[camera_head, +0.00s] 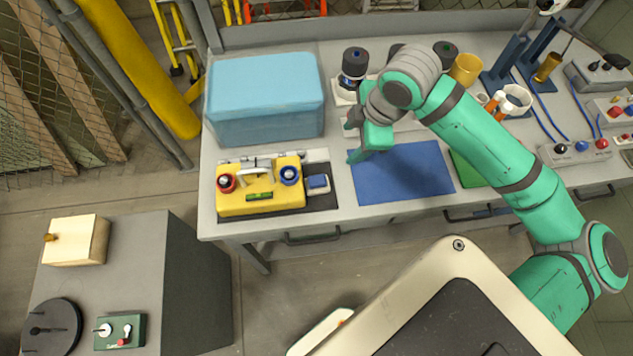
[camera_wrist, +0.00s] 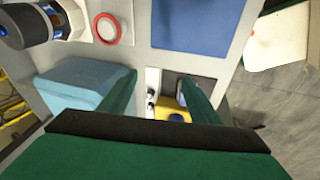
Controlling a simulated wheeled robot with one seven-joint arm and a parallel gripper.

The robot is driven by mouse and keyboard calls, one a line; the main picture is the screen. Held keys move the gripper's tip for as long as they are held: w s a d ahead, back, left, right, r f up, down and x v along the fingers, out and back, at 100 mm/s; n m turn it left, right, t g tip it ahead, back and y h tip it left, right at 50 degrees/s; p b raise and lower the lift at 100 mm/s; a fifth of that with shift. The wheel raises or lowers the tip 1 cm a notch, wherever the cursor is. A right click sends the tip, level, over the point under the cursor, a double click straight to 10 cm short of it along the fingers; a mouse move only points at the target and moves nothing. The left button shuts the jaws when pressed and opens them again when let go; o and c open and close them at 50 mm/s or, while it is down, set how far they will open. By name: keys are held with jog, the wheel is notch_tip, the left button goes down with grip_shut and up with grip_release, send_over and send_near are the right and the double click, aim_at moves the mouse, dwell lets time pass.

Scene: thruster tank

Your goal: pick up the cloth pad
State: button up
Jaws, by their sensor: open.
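Two blue things could be the cloth pad, and I cannot tell for certain which it is. One is a small blue pad (camera_head: 317,183) at the right end of the yellow device on the workbench. The other is a larger flat blue mat (camera_head: 405,172) to its right, also in the wrist view (camera_wrist: 190,22). My gripper (camera_head: 352,140) is open above the bench, near the mat's upper left corner and up and right of the small pad. In the wrist view its green fingers (camera_wrist: 157,88) are apart, with nothing held between them.
A yellow device (camera_head: 262,197) with a handle and knobs stands left of the small pad. A big light-blue box (camera_head: 265,98) stands behind it. Dark-topped cylinders (camera_head: 355,63) and a yellow cup (camera_head: 466,69) stand at the back. The bench's front strip is mostly clear.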

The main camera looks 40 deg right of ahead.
aim_at(318, 180)
jog(key=a+g, duration=0.1)
jog(key=a, duration=0.1)
jog(key=a+r+n, duration=0.1)
jog(key=a, duration=0.2)
jog(key=a+g+y, duration=0.1)
jog(key=a, duration=0.2)
jog(key=shift+w+a+r+n+g, duration=0.15)
jog(key=shift+n+g, duration=0.15)
jog(key=shift+a+f, duration=0.15)
jog(key=shift+f, duration=0.15)
jog(key=f, duration=0.6)
jog(key=a+f, duration=0.1)
jog(key=f, duration=0.3)
jog(key=shift+w+a, duration=0.1)
jog(key=shift+r, duration=0.1)
jog(key=shift+c, duration=0.6)
jog(key=c, duration=1)
